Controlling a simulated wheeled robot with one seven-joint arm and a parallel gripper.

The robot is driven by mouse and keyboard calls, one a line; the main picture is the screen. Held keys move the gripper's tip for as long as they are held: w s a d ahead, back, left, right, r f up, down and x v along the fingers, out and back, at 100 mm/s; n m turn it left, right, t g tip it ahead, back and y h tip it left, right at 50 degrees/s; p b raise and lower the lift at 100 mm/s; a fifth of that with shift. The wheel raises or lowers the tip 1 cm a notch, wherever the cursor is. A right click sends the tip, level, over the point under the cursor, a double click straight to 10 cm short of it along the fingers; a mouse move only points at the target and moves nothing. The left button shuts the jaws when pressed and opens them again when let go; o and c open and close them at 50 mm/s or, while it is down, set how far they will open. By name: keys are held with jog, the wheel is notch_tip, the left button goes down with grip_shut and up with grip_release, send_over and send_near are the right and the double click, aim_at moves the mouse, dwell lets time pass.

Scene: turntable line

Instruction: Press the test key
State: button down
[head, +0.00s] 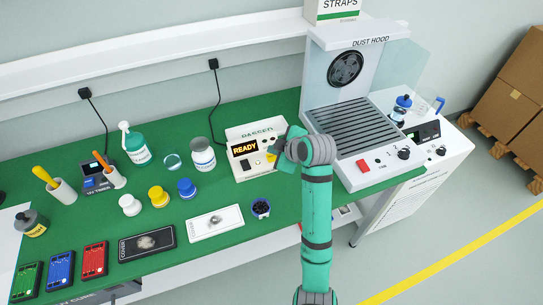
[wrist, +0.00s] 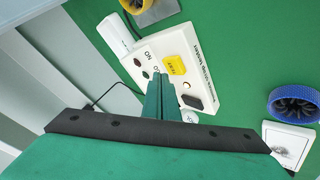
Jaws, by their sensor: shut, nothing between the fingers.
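The tester (head: 239,168) is a white box on the green bench with a lit display reading READY. Its yellow test key (head: 270,157) shows just left of my gripper (head: 280,150), and my wrist hides the box's right part. In the wrist view the yellow test key (wrist: 175,65) lies just right of and beyond the fingertips of my gripper (wrist: 158,78). The fingers are together and empty, over the face of the tester (wrist: 196,70). I cannot tell how high the tips are above it. A dark button or part (wrist: 195,97) sits to the right of the fingers.
The dust hood (head: 362,128) with its slatted grille stands right of the tester. A white jar (head: 202,157) stands to its left. A blue ring-shaped part (head: 261,208) and a white card (head: 215,224) lie in front.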

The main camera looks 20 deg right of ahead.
jog(key=shift+w, duration=0.1)
jog(key=shift+a, duration=0.1)
jog(key=shift+s+d+f, duration=0.3)
jog(key=shift+d+f, duration=0.05)
jog(key=shift+f, duration=0.1)
jog(key=shift+a, duration=0.1)
dwell(0.3)
jog(key=shift+w+f, duration=0.1)
jog(key=shift+f, duration=0.35)
dwell(0.8)
jog(key=shift+r, duration=0.15)
jog(key=shift+a+r, duration=0.15)
jog(key=shift+r, duration=0.6)
jog(key=shift+w, duration=0.1)
